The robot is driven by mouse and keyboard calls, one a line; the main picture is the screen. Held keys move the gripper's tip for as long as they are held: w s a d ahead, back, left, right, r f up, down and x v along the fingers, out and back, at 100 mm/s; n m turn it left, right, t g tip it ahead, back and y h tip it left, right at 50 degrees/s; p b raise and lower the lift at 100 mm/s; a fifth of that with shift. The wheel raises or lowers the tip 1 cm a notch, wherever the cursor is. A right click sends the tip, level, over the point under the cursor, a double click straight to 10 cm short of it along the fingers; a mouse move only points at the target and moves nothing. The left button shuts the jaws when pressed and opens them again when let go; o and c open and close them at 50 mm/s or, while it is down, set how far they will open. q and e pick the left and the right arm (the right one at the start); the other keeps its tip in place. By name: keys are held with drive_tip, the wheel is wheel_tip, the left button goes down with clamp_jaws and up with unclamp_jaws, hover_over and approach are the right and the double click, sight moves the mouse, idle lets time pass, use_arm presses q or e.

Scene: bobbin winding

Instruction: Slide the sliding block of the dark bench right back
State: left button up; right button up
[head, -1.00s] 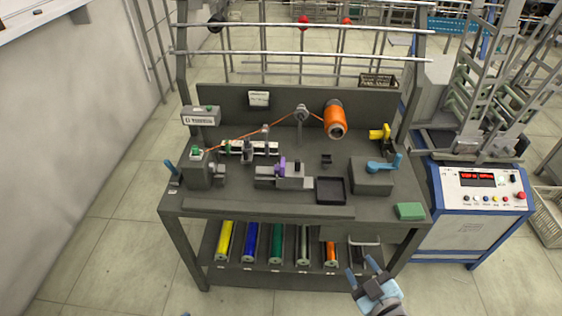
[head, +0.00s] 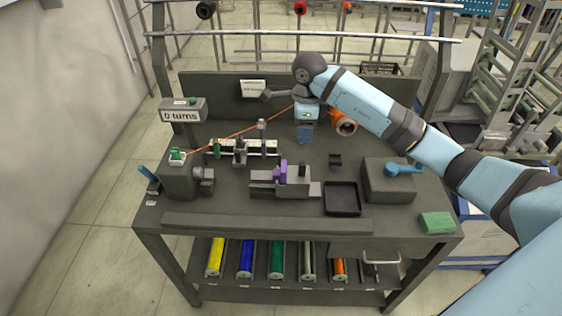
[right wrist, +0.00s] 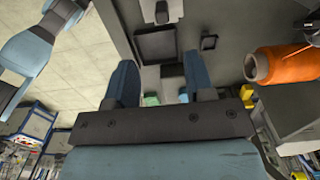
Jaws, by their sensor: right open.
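The dark bench (head: 240,209) stands in front of me. On its top a grey sliding block (head: 299,182) with a purple lever (head: 283,172) sits on a short grey rail (head: 262,188), right of the grey winding head (head: 180,182). My right gripper (head: 306,139) hangs above the back of the bench top, behind and above the sliding block, not touching it. In the right wrist view its two blue fingers (right wrist: 162,80) are apart with nothing held between them. I cannot make out the sliding block in that view. My left gripper is not in view.
A black tray (head: 342,198) lies right of the rail, beside a grey box with a blue crank (head: 404,169). An orange spool (head: 346,126) is behind my right gripper. Orange thread (head: 240,132) runs across the back left. A green block (head: 437,222) lies at the front right corner.

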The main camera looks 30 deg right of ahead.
sight(302, 163)
wheel_tip(302, 163, down, 14)
drive_tip(key=shift+d+r+p, duration=0.15)
drive_tip(key=shift+r+p, duration=0.1)
drive_tip(key=shift+p, duration=0.3)
